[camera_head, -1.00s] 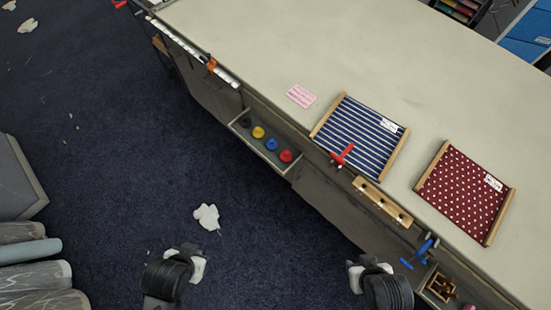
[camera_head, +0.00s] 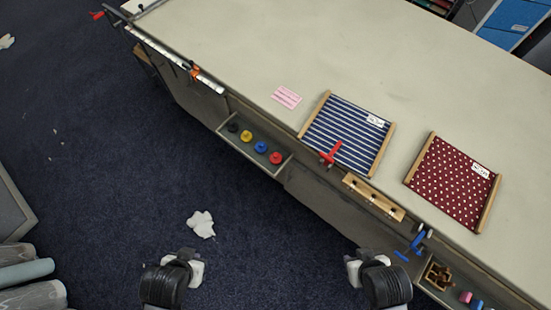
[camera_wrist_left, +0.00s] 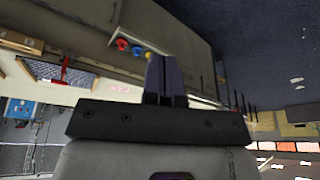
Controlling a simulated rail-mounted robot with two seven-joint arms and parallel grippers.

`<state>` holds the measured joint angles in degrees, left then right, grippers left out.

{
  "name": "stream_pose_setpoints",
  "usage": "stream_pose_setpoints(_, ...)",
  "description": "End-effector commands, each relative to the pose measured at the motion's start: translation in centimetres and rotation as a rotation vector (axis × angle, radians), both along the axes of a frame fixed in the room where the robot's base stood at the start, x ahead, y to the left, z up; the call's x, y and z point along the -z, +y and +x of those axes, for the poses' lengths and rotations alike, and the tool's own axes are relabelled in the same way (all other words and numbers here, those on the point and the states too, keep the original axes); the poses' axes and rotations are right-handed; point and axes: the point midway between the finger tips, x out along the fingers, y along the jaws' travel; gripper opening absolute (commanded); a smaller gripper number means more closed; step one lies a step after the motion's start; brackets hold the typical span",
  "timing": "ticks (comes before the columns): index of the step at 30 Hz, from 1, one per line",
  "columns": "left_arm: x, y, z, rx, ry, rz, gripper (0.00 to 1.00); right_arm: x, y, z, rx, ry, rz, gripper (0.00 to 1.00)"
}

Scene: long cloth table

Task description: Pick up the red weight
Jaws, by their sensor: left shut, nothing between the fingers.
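The red weight (camera_head: 276,158) stands at the right end of a row of small round weights in a narrow tray (camera_head: 240,149) on the table's front side. A blue weight (camera_head: 261,147), a yellow one (camera_head: 246,136) and a black one (camera_head: 233,127) stand beside it. In the left wrist view the red weight (camera_wrist_left: 122,44) shows beyond and left of my left gripper (camera_wrist_left: 163,58). That gripper is shut, empty and apart from the weights. In the head view only parts of my two arms show at the bottom; my right gripper is not seen.
The long table (camera_head: 240,50) carries a blue striped frame (camera_head: 347,133), a red dotted frame (camera_head: 453,182) and a pink card (camera_head: 286,97). A red clamp (camera_head: 331,153) and a blue clamp (camera_head: 416,241) stick out at its front edge. The dark floor before the tray is mostly clear, with a white scrap (camera_head: 201,224).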

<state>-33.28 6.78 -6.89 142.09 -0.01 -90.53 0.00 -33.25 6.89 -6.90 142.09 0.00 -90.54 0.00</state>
Motion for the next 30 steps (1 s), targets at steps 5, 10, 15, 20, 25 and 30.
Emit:
stream_pose_setpoints(5, 0.0, 0.15, 0.0, 0.003, 0.0, 0.005, 0.0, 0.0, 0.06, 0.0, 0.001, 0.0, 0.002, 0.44)
stream_pose_setpoints(10, 0.0, 0.22, 0.0, 0.004, 0.0, 0.008, 0.09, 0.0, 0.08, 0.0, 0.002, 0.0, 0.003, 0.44)
stream_pose_setpoints(15, -0.01, 0.21, 0.0, 0.004, -0.001, 0.007, 0.25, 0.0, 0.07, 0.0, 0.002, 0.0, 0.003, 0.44)
stream_pose_setpoints(20, -0.01, 0.16, 0.0, 0.003, -0.001, 0.005, 0.4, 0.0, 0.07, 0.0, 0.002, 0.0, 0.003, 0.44)
stream_pose_setpoints(25, -0.03, 0.01, 0.01, 0.0, -0.001, 0.0, 0.56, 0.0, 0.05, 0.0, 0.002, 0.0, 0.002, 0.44)
stream_pose_setpoints(30, -0.03, -0.15, 0.03, -0.003, -0.001, -0.006, 0.73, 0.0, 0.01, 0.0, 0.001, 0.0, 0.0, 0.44)
